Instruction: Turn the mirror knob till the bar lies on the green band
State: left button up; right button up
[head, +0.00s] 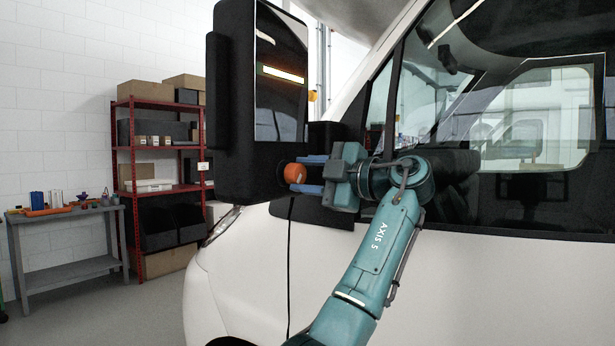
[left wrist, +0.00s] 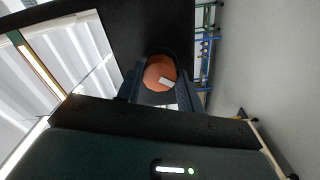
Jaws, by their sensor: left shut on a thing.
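The orange mirror knob (head: 295,173) sits low on the black mirror housing (head: 232,110). My left gripper (head: 303,172) is shut on it, its blue fingers reaching in from the right. In the left wrist view the knob (left wrist: 159,72) shows a pale mark and lies between the fingers (left wrist: 158,88). The tall mirror glass (head: 278,105) shows a bright, nearly level bar (head: 284,75), tilted slightly down to the right. The bar (left wrist: 40,65) also shows in the left wrist view. I cannot make out a separate green band. My right gripper is out of view.
The white motorhome (head: 440,270) with its dark side window (head: 520,130) stands close behind my arm. A red shelf (head: 128,160) with boxes and a grey bench (head: 70,265) stand against the back left wall. The floor between them and the vehicle looks clear.

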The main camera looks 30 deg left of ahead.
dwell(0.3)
pick_arm(q)
jog(key=o, duration=1)
jog(key=d, duration=1.3)
jog(key=shift+s+b, duration=0.3)
